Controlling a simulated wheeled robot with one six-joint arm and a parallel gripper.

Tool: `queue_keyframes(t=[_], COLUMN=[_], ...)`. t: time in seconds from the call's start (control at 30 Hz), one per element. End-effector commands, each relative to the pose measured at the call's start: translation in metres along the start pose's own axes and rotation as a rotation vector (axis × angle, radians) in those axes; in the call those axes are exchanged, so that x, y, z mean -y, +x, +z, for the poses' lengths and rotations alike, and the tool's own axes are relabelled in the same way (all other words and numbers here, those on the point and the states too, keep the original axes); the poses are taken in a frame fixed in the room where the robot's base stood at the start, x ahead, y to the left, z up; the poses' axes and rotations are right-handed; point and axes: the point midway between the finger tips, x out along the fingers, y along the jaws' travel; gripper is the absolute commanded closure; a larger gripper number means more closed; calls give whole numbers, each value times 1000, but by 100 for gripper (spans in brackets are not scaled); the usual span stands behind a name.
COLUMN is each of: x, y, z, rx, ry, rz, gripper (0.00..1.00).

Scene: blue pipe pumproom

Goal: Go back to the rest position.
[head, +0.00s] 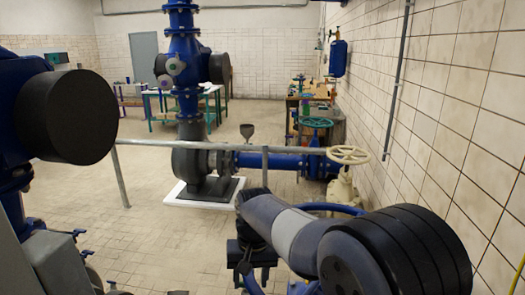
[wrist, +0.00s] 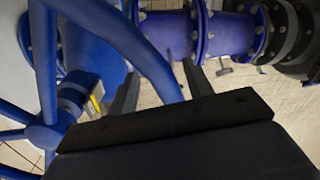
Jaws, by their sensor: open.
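A large blue handwheel (wrist: 40,50) is close on the left of the wrist view. In the head view my arm reaches forward at the lower right, with the gripper end (head: 244,255) low in front of the pump pipework. Part of a blue wheel rim (head: 335,208) shows behind my arm, which hides the rest.
A blue flanged pipe (wrist: 230,33) lies beyond the fingers. A grey rail (head: 210,145), a cream valve wheel (head: 348,155) and the tiled wall (head: 475,100) are near my arm. A dark round motor end (head: 68,117) stands at left. Open floor (head: 130,235) lies left of centre.

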Motion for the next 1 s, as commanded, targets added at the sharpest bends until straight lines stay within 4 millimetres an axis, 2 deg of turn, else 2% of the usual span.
queue_keyframes(t=[0.37,0.9,0.93,1.0], x=[-2,-1,-1,-2], y=[-4,-109,-106,-87], z=[8,9,10,11], rx=[-1,2,8,12], ry=[-35,-39,-39,-38], rz=[-1,-2,-1,1], gripper=[51,51,51,51])
